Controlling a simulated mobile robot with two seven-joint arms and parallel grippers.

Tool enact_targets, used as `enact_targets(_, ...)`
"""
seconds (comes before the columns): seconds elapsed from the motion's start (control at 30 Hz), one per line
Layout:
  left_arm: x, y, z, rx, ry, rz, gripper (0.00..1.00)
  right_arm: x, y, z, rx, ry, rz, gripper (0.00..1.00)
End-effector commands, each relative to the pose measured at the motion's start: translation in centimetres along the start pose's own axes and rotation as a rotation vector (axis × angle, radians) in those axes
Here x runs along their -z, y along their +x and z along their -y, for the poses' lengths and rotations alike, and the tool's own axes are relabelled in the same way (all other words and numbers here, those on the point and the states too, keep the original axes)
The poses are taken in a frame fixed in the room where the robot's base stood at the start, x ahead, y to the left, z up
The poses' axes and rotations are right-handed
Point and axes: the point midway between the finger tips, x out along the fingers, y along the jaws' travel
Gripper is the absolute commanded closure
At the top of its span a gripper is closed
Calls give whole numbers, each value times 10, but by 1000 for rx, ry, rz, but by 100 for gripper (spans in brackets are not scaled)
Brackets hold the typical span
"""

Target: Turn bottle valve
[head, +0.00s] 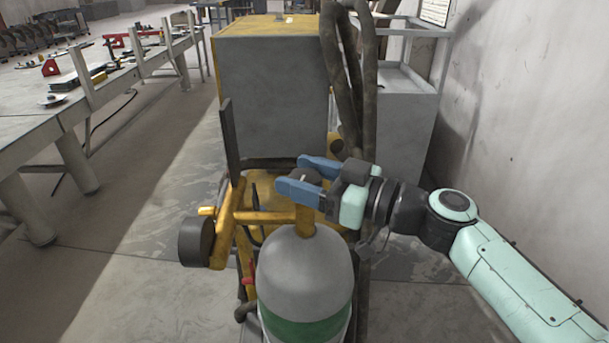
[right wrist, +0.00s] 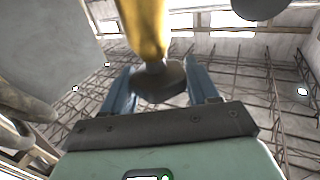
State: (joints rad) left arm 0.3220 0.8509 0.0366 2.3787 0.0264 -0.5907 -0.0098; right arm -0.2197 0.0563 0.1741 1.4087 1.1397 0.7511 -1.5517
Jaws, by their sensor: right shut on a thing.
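The gas bottle (head: 305,275), grey with a green band, stands upright at the bottom middle of the head view. A yellow valve stem (head: 305,222) rises from its top, and a dark round valve knob (head: 304,175) caps it. My right gripper (head: 300,178) has its blue fingers on either side of the knob and is shut on it. In the right wrist view the dark knob (right wrist: 158,82) sits between the two blue fingers, with the yellow stem (right wrist: 146,30) behind it. My left gripper is not in view.
A yellow and grey machine (head: 270,90) stands behind the bottle, with dark hoses (head: 345,80) hanging at its right. A long workbench (head: 60,115) runs along the left. A grey cabinet (head: 405,115) and a bare wall (head: 530,130) are at the right. Open floor lies left of the bottle.

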Motion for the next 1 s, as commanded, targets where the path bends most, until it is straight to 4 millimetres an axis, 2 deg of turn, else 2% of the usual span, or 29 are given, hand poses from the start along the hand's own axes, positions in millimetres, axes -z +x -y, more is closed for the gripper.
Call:
enact_targets(0.17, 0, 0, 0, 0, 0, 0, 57, 0, 0, 0, -1, 0, 0, 71)
enact_targets(0.2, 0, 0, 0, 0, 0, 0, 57, 0, 0, 0, -1, 0, 0, 34)
enact_targets(0.23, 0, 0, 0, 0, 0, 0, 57, 0, 0, 0, -1, 0, 0, 24)
enact_targets(0.27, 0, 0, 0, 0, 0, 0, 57, 0, 0, 0, -1, 0, 0, 23)
enact_targets(0.53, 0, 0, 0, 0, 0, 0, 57, 0, -1, 0, -1, 0, 0, 23)
enact_targets(0.67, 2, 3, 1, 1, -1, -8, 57, 0, -10, -1, -2, -1, 0, 23)
enact_targets(0.8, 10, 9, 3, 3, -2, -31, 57, -1, -34, -1, -6, -2, 0, 23)
enact_targets(1.0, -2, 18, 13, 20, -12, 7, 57, -1, -80, -1, -5, -1, 0, 23)
